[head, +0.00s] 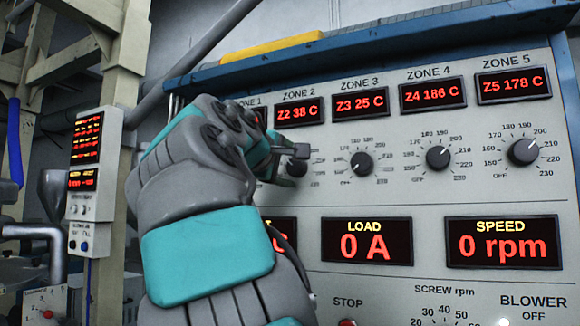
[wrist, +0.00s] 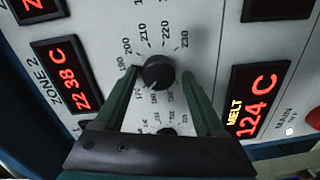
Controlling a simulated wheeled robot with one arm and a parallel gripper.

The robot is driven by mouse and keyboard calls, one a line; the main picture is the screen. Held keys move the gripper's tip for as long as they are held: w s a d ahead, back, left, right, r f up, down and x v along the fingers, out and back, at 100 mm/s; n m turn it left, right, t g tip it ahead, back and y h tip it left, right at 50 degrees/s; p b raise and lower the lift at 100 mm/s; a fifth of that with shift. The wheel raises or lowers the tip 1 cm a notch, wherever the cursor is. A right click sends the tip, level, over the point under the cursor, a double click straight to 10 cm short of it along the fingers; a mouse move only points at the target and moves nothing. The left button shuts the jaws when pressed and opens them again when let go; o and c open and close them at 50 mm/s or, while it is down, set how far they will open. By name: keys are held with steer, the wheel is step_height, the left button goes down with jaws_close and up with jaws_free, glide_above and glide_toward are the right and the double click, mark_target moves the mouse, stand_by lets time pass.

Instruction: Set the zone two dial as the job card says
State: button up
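The zone two dial is a round black knob (head: 297,168) below the red "Z2 38 C" display (head: 299,112), partly hidden by my gripper in the head view. My gripper (head: 293,163) is at the panel, right at this knob. In the wrist view, the knob (wrist: 158,72) sits between my two open fingers (wrist: 162,78). The left finger is close to it, and a gap shows on the right. I cannot tell whether either finger touches it. The scale around it shows numbers up to 230. Its pointer setting is not clear. No job card is readable.
Zone 3 (head: 361,164), zone 4 (head: 438,158) and zone 5 (head: 523,152) knobs stand to the right. Below are the LOAD "0 A" (head: 366,242) and SPEED "0 rpm" (head: 502,243) displays. The wrist view shows "MELT 124 C" (wrist: 257,100). A control box (head: 95,165) stands left.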

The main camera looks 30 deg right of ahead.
steer(key=shift+o, duration=0.3)
steer(key=shift+s+a, duration=0.15)
steer(key=shift+a, duration=0.05)
steer(key=v, duration=0.7)
steer(key=shift+a, duration=0.1)
